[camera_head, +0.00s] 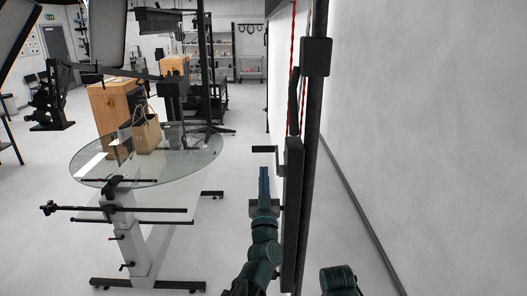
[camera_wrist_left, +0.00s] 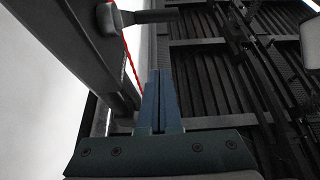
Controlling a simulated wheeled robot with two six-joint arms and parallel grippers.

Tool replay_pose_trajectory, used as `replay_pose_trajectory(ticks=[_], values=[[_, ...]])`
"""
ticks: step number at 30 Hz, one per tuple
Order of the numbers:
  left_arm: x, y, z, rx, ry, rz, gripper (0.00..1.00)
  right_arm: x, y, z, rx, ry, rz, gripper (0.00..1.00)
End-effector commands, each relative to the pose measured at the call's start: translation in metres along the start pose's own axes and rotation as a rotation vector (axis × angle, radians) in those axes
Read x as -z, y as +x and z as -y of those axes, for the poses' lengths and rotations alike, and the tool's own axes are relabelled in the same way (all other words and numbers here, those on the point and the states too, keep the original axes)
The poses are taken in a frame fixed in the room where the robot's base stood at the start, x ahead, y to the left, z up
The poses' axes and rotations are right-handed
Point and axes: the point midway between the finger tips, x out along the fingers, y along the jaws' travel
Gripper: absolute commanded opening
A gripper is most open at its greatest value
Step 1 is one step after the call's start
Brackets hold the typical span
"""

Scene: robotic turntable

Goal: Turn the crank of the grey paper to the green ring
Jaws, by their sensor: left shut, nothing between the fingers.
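A black crank (camera_head: 265,149) sticks out to the left from a dark upright post, just beyond my left gripper. It also shows at the top of the left wrist view (camera_wrist_left: 150,16), with a rounded arm and a thin handle. A red chain (camera_head: 291,70) hangs along the post. A large pale grey sheet-like surface (camera_head: 420,110) fills the right side; I cannot tell whether it is the grey paper. My left gripper (camera_head: 264,170) is shut and empty, its blue fingers pointing at the crank and apart from it in the wrist view. I see no green ring. My right gripper is out of view.
The dark post (camera_head: 306,130) rises close to the right of my left arm. Grey floor is clear between table and post.

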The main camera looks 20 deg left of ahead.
Motion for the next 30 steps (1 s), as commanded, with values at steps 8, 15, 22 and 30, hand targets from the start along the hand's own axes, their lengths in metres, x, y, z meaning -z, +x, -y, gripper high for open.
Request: replay_pose_trajectory(ticks=[8,15,22,30], values=[[0.004,0.010,-0.001,0.002,0.018,-0.012,0.00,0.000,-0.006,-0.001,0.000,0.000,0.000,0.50],[0.006,0.056,-0.001,0.003,0.016,-0.011,0.00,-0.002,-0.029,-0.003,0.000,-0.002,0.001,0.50],[0.006,0.097,-0.001,0.002,0.016,-0.010,0.00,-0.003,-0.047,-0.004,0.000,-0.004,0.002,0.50],[-0.026,0.106,0.000,0.002,0.015,-0.010,0.00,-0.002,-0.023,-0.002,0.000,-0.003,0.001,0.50]])
